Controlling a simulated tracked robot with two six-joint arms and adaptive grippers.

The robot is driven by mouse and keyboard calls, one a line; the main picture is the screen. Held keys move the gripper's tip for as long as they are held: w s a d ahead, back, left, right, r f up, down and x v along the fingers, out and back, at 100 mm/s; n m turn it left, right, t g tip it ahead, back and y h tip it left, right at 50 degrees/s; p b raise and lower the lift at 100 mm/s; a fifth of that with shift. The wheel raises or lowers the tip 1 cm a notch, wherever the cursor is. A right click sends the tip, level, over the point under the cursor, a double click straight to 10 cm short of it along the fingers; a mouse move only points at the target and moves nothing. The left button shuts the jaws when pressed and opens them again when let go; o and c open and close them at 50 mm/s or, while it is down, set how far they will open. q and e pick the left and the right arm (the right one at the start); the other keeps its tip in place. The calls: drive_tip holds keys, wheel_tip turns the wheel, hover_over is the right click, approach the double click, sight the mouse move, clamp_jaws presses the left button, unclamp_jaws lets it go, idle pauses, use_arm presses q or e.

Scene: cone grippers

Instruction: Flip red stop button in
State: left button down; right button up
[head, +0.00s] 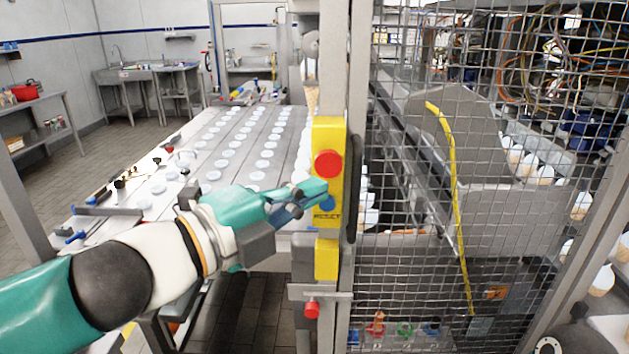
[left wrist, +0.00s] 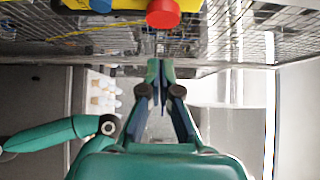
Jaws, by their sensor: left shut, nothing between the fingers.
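The red stop button (head: 327,163) sits on a yellow control box (head: 329,130) fixed to a grey post. It stands out from the box face. In the left wrist view the red button (left wrist: 163,14) is at the top, ahead of the fingertips. My left gripper (head: 318,190) is shut and empty, its tips just below the red button in the head view. The tips also show in the left wrist view (left wrist: 160,66), with a visible gap to the button. A blue button (head: 328,203) marked RESET is partly hidden behind the fingers. My right gripper is not in view.
A wire mesh fence (head: 430,180) stands right of the post. A smaller red knob (head: 312,309) is lower on the post. A conveyor (head: 225,140) with rows of white round pieces lies behind my left arm. The floor at left is clear.

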sight(335, 166)
use_arm(q)
drive_tip(key=shift+w+d+p, duration=0.25)
drive_tip(key=shift+w+p, duration=0.05)
drive_tip(key=shift+w, duration=0.95)
drive_tip(key=shift+w+d+p, duration=0.2)
drive_tip(key=shift+w+p, duration=0.05)
drive_tip(key=shift+w, duration=0.95)
